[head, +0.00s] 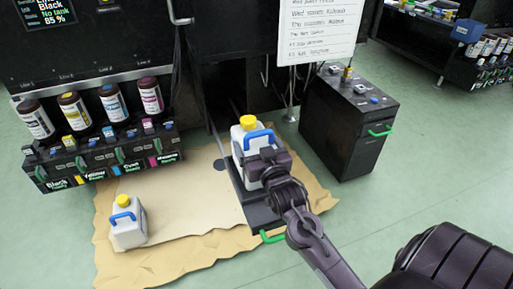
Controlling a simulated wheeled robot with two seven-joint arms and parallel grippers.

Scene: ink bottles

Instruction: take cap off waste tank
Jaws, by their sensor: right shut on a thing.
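A white tank (237,141) with a yellow cap (248,122) and a blue handle (259,135) stands upright on a black pull-out tray (262,212) at the centre. The cap sits on its neck. My right gripper (262,158) is shut at the front of this tank, on or just below its blue handle; my gripper hides the exact contact. A second white tank (128,232), also with a yellow cap (123,201) and a blue handle, stands on the cardboard at lower left. My left gripper is not in view.
Cardboard (190,195) covers the floor left of the tray. A rack (105,155) with several ink bottles is at the left. A black cabinet (335,125) with a green handle stands right of the tray. Green floor at the lower right is partly clear.

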